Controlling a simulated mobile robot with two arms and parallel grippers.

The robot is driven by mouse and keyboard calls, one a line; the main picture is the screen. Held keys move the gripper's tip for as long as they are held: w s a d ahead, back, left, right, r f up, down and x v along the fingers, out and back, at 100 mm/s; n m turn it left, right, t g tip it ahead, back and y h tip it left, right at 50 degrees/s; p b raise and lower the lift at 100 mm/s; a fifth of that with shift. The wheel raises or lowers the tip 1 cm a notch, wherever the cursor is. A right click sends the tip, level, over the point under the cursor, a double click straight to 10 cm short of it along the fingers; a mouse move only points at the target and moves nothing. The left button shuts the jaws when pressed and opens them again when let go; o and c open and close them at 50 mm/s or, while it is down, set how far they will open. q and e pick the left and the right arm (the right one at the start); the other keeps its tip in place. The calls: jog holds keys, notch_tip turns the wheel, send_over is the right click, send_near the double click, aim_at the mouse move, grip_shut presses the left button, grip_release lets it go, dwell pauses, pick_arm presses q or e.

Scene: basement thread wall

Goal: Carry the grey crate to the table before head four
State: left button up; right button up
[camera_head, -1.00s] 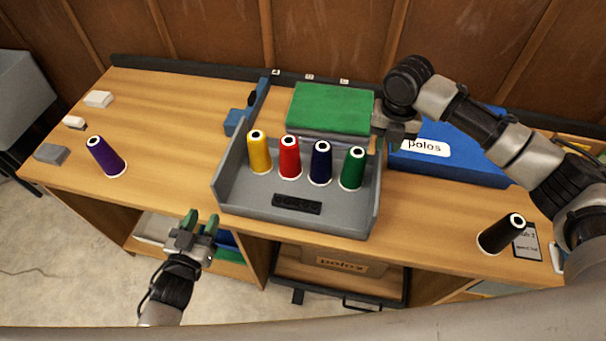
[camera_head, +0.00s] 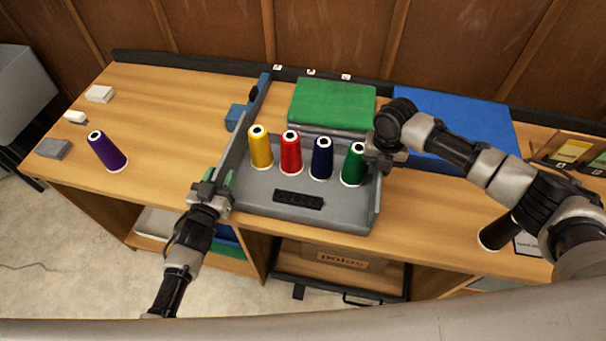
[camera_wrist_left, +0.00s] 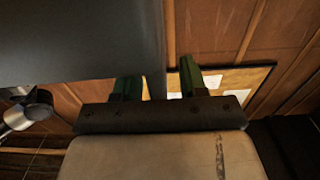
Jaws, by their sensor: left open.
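My left gripper (camera_head: 224,184) is open at the crate's left wall. In the left wrist view its green fingers (camera_wrist_left: 158,82) are apart, with a grey panel's edge between them. My right gripper (camera_head: 376,166) is at the crate's right wall, its fingers mostly hidden. I cannot identify the table before head four.
A purple cone (camera_head: 106,151) and small blocks stand left on the bench. A black cone (camera_head: 496,234) is at right. The bench's left part is mostly clear.

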aim_at(217, 168)
pick_arm(q)
jog(key=c, duration=0.3)
pick_arm(e)
jog(key=c, duration=0.3)
pick_arm(q)
grip_shut()
pick_arm(e)
grip_shut()
pick_arm(q)
jog(key=shift+w+r, duration=0.1)
jog(key=shift+r, duration=0.05)
